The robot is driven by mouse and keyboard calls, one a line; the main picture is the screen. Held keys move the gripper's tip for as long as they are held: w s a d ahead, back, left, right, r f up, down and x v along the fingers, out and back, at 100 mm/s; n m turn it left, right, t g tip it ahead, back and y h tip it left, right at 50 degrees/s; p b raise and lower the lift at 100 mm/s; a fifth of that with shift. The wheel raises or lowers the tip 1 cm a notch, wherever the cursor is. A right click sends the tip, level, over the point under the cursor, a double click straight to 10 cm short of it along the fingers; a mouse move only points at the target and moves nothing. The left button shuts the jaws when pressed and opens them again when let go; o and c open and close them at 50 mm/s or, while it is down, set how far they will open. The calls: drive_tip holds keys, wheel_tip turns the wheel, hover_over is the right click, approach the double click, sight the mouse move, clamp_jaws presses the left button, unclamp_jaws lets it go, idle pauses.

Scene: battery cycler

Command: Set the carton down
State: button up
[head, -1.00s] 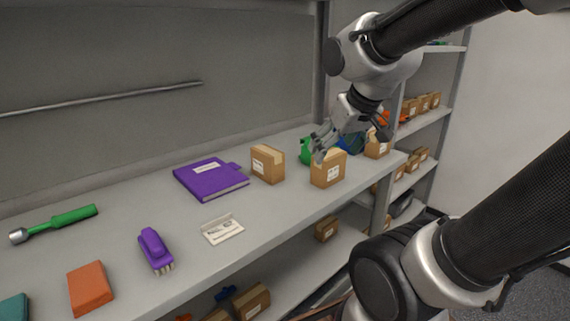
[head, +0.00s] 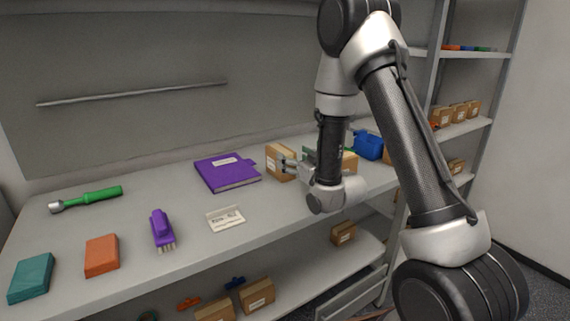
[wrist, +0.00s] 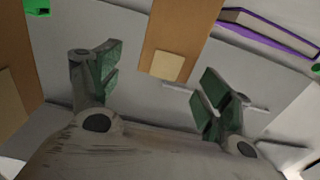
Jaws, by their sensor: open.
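A brown carton (head: 278,162) with a white label stands upright on the grey bench, just right of the purple binder (head: 227,172). My gripper (head: 288,164) is at that carton's right side, open, with its fingers pointing left. In the wrist view a carton (wrist: 182,38) lies ahead, between the open fingers of my gripper (wrist: 155,85); I see a gap between it and both fingers. A second carton (head: 349,162) stands further right, partly hidden behind my wrist. A carton also shows at the left edge of the wrist view (wrist: 20,50).
A blue object (head: 368,146) stands behind my arm at the right. A white card (head: 226,218), purple brush (head: 161,230), orange block (head: 102,256), teal block (head: 32,278) and green-handled tool (head: 88,197) lie leftward.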

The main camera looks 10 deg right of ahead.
sight(281, 149)
drive_tip(key=x, duration=0.7)
drive_tip(key=shift+w+a, duration=0.3)
drive_tip(key=c, duration=1.1)
drive_tip(key=shift+c, duration=0.5)
drive_tip(key=shift+r, duration=0.15)
